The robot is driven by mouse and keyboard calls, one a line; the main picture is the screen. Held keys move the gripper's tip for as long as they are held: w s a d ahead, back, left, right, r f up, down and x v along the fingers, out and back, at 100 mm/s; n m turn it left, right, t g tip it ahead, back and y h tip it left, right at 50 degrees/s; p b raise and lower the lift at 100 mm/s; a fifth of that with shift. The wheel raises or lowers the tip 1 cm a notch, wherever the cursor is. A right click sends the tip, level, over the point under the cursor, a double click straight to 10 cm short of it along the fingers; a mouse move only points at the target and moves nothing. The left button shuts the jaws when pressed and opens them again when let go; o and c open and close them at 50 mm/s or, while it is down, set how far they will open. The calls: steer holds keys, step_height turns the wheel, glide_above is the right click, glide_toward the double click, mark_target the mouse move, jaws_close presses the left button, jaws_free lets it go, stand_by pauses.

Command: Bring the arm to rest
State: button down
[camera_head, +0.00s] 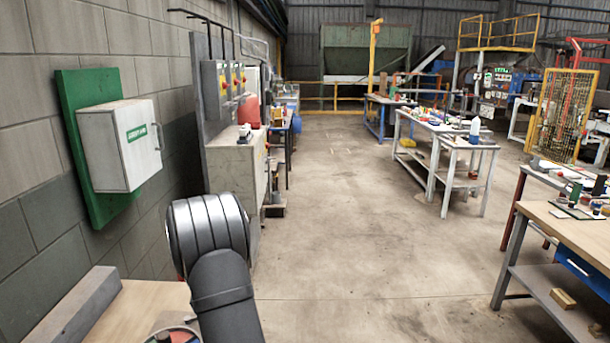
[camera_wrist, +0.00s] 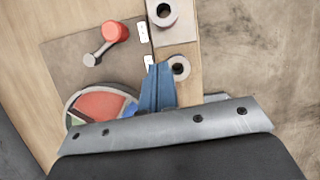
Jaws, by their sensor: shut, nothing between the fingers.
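My gripper (camera_wrist: 157,68) shows in the wrist view, its blue fingers together with nothing between them. In the head view my dark arm rises at the bottom centre beside the bench (camera_head: 140,308), and the gripper is out of that picture.
In the wrist view a grey plate (camera_wrist: 65,50) bears a red-knobbed lever (camera_wrist: 115,32). A round dish with coloured parts (camera_wrist: 98,104) lies near my gripper. In the head view a white box (camera_head: 118,145) hangs on the left wall. The middle floor (camera_head: 350,230) is clear.

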steer(key=f, duration=0.1)
steer(key=w+f, duration=0.1)
steer(key=shift+a+f, duration=0.3)
steer(key=shift+a, duration=0.1)
steer(key=w+a, duration=0.2)
steer(key=shift+w+f, duration=0.2)
steer(key=shift+w, duration=0.1)
steer(key=shift+a, duration=0.25)
steer(key=s, duration=0.1)
steer(key=s+a, duration=0.1)
steer(key=s, duration=0.3)
steer(key=shift+a+r, duration=0.1)
steer(key=shift+a, duration=0.15)
steer(key=shift+s+a+m+h, duration=0.25)
steer(key=shift+s+a+m, duration=0.15)
steer(key=shift+m, duration=0.3)
steer(key=shift+s+a+m+h, duration=0.25)
steer(key=shift+s+m, duration=0.1)
steer(key=shift+m, duration=0.35)
